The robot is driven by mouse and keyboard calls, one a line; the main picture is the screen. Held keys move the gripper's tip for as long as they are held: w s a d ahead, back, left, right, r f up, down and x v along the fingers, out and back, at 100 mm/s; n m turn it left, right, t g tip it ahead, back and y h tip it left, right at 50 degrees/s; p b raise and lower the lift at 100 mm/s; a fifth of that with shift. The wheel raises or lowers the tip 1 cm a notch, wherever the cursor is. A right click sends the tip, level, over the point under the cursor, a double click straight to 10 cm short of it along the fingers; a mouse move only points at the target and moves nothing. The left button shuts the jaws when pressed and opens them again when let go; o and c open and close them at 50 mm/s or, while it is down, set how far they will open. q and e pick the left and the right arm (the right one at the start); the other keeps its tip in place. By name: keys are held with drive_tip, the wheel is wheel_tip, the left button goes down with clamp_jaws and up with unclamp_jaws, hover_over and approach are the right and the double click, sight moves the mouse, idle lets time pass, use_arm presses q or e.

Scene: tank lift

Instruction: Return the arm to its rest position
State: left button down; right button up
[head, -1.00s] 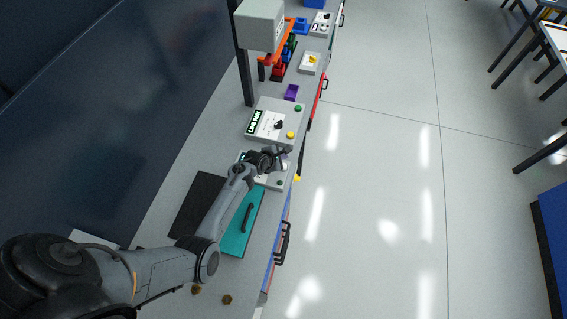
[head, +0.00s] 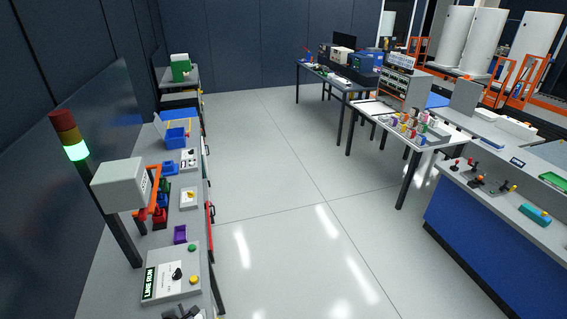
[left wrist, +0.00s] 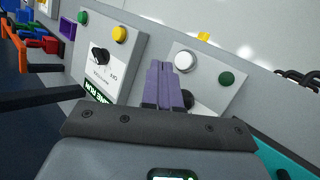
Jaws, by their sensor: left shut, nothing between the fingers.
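My left gripper (left wrist: 161,68) is shut with nothing between its fingers. In the left wrist view it points over a grey control box (left wrist: 215,78) with a white and a green button; its fingers partly hide a black knob there. Beside it is the larger box (left wrist: 118,48), labelled LINE RUN, with a black knob, a yellow and a green button. My right gripper is not in view.
A stack light (head: 77,151), lit green, stands on a post by the left bench. A grey box (head: 122,183), an orange frame (head: 153,185) and a purple bin (head: 180,234) are further along. The floor (head: 275,190) between the benches is clear; a blue-fronted bench (head: 480,240) stands right.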

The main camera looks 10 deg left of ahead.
use_arm(q)
drive_tip(key=s+d+r+m+g, duration=0.1)
drive_tip(key=s+d+r+m, duration=0.4)
drive_tip(key=s+m, duration=0.3)
drive_tip(key=s+d+r+m+g, duration=0.2)
drive_tip(key=s+d+r+m, duration=0.4)
drive_tip(key=s+m, duration=0.3)
drive_tip(key=s+d+r+m+g, duration=0.2)
drive_tip(key=s+d+r+m, duration=0.3)
drive_tip(key=s+m, duration=0.4)
drive_tip(key=s, duration=0.4)
drive_tip(key=shift+d+r+h, duration=0.25)
drive_tip(key=shift+r+h, duration=0.05)
drive_tip(key=shift+r, duration=0.05)
